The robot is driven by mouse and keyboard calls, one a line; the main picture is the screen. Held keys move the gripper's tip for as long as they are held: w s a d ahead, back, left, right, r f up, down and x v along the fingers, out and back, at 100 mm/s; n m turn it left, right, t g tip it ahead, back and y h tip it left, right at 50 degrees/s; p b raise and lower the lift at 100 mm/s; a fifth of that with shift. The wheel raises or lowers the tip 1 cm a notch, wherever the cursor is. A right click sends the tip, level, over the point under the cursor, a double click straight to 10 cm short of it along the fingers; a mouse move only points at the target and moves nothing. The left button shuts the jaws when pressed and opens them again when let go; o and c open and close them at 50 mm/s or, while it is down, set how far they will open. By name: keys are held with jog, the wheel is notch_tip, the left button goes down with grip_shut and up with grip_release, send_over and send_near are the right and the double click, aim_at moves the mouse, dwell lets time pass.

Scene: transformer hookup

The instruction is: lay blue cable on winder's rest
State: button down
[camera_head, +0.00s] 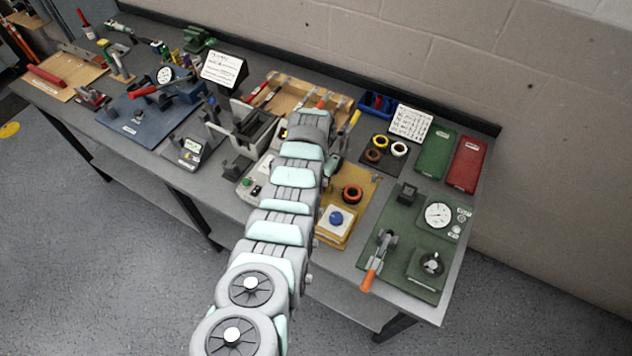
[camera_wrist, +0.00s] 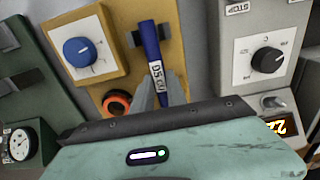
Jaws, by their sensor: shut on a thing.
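My gripper (camera_wrist: 163,88) is shut on a blue, stick-like length with a white label, which I take for the blue cable (camera_wrist: 151,45). The cable stands out past the grey fingertips in the wrist view, in front of the ochre board. A grey machine with upright brackets and a dark trough (camera_head: 257,127), which looks like the winder, stands just left of my arm. I cannot clearly make out its rest.
In the wrist view, a blue knob (camera_wrist: 78,50) and an orange ring (camera_wrist: 117,103) lie left of the cable. A grey control box with a black dial (camera_wrist: 267,60) stands to the right. A green gauge board (camera_head: 418,240) covers the bench's right end.

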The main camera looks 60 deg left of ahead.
jog(key=shift+f, duration=0.15)
jog(key=c, duration=1.3)
grip_release()
jog(key=shift+o, duration=0.2)
jog(key=shift+r+p, duration=2.3)
jog(key=shift+r, duration=1.3)
jog(key=shift+w+f, duration=0.1)
